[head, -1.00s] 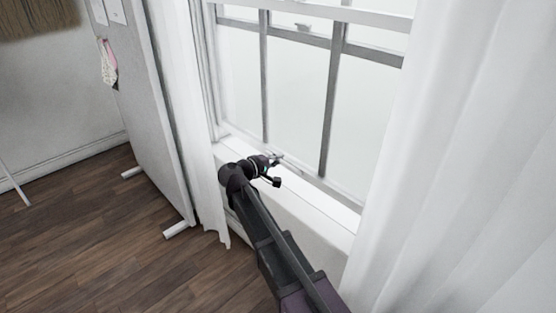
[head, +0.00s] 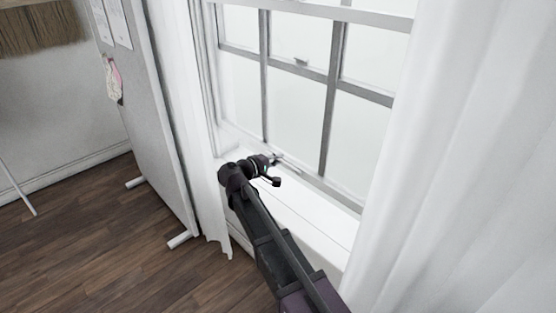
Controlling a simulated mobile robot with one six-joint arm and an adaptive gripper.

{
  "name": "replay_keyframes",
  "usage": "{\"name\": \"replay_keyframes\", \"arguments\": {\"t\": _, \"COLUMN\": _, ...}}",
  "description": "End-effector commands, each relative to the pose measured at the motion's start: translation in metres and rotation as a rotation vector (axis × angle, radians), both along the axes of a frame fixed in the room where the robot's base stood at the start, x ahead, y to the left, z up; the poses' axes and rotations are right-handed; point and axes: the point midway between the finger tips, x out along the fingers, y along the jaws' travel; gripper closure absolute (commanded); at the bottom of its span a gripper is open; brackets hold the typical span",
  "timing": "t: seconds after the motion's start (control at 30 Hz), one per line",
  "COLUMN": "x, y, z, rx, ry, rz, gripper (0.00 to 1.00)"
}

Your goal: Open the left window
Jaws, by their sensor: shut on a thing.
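The window (head: 290,110) has grey bars and pale panes and fills the middle of the head view. Its lower rail (head: 335,192) runs just above the white sill. My gripper (head: 277,160) is at the left part of this lower rail, shut on a small light-grey handle there. The fingertips are small and partly hidden by the wrist, so the exact grip is hard to see. A small fitting (head: 301,62) sits on the crossbar higher up.
A white curtain (head: 460,150) hangs close on the right, and another (head: 190,120) on the left. A grey panel (head: 145,115) on white feet stands at left. Wooden floor (head: 90,250) is clear at lower left. The white sill (head: 310,215) lies beneath the window.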

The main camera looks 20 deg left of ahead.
Motion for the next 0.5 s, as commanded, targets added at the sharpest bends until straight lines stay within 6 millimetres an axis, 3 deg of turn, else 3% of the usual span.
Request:
{"name": "replay_keyframes", "arguments": {"t": 0.03, "x": 0.001, "y": 0.000, "z": 0.016, "rx": -0.002, "ry": -0.003, "rz": 0.001, "gripper": 1.00}}
{"name": "replay_keyframes", "arguments": {"t": 0.1, "x": 0.001, "y": 0.001, "z": 0.026, "rx": -0.002, "ry": -0.003, "rz": 0.001, "gripper": 1.00}}
{"name": "replay_keyframes", "arguments": {"t": 0.5, "x": 0.001, "y": 0.001, "z": 0.072, "rx": -0.002, "ry": -0.003, "rz": 0.002, "gripper": 1.00}}
